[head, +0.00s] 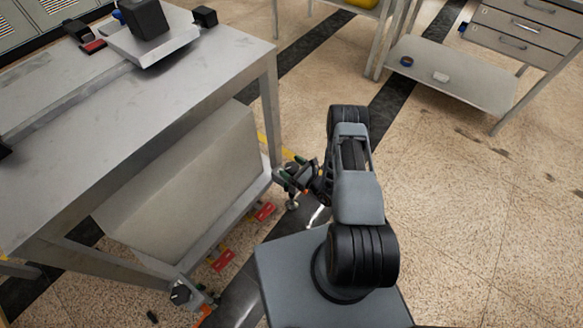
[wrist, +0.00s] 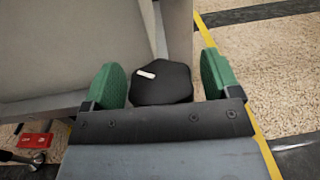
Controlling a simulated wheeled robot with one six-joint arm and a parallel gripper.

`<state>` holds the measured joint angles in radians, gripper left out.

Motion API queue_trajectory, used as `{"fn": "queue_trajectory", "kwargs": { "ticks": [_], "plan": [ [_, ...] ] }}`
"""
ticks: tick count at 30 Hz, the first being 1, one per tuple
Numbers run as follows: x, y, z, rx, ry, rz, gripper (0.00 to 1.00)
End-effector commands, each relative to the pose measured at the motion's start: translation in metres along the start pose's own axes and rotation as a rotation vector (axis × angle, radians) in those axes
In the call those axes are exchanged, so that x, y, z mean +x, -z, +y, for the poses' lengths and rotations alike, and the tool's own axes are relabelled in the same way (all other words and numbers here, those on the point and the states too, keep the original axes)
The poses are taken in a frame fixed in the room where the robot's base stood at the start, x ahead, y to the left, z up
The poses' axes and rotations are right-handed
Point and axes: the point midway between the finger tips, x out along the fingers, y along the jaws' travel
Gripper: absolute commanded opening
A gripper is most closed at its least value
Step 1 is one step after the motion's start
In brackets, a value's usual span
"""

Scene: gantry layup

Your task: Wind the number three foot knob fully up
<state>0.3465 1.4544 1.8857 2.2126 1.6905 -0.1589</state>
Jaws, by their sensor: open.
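In the wrist view a black, lobed foot knob (wrist: 162,88) with a white mark on its top lies between the two green finger pads of my gripper (wrist: 162,84). The gripper is open, with a visible gap on the right side of the knob and a small one on the left. I see no number on the knob. In the head view my gripper (head: 291,174) is low beside the near right leg of the metal bench (head: 269,115). The knob is hard to make out there behind the gripper and arm.
A large grey box (head: 185,190) sits on the bench's lower frame. Red tags (head: 222,260) lie along its lower edge. Another foot (head: 182,294) shows at the lower left. A drawer bench (head: 455,75) stands at the upper right. Speckled floor on the right is clear.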

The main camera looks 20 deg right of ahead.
Motion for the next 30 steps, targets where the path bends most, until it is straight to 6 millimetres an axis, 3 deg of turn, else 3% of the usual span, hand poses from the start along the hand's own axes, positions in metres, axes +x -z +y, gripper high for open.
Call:
{"fn": "queue_trajectory", "kwargs": {
  "ticks": [9,24,30],
  "plan": [
    [0.0019,-0.0002,0.0002,0.0,-0.001,0.0,0.83],
    [0.0016,-0.0001,0.0002,0.0,-0.001,0.0,0.36],
    [0.0015,0.0003,0.0,0.0,-0.012,-0.001,0.33]
  ]
}}
